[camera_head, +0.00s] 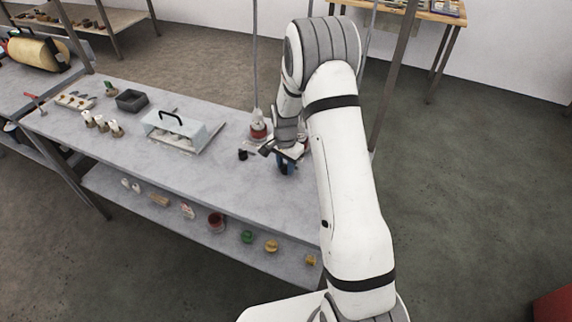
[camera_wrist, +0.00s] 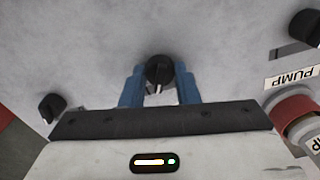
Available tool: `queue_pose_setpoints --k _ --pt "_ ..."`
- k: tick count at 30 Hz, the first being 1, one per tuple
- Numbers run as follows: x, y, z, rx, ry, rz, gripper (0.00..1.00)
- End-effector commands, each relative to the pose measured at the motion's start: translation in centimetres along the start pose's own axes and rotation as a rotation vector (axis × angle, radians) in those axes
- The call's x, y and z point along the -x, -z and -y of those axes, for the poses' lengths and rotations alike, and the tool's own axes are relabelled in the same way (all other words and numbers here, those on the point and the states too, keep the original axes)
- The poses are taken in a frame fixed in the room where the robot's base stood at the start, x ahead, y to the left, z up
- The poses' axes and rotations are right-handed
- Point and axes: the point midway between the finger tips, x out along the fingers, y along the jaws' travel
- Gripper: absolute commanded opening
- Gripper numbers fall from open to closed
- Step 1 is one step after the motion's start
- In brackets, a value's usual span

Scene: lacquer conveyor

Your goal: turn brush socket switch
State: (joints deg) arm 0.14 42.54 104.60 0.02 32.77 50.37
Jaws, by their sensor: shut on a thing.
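A round black knob with a pale pointer line (camera_wrist: 158,72) sits between the blue fingertips of my gripper (camera_wrist: 160,85) in the wrist view. The fingers are shut on the knob from both sides. A pale patch shows just below it between the fingers; no wording on it can be read, so I cannot confirm that this is the brush socket switch. In the head view my gripper (camera_head: 287,165) is low at the right end of the grey bench (camera_head: 225,185). The gripped knob is hidden there.
In the wrist view, other black knobs stand at left (camera_wrist: 52,107) and upper right (camera_wrist: 305,28). A PUMP label (camera_wrist: 292,77) and a red-and-grey part (camera_wrist: 298,112) are at right.

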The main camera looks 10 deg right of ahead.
Motion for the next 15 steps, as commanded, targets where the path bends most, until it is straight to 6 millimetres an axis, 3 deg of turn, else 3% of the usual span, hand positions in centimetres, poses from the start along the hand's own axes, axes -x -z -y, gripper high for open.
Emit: queue_pose_setpoints --k 8,15 --pt "-0.34 -0.05 -0.10 0.098 -0.003 0.001 0.05" --pt "-0.48 -0.07 -0.09 0.290 -0.002 0.001 0.05"
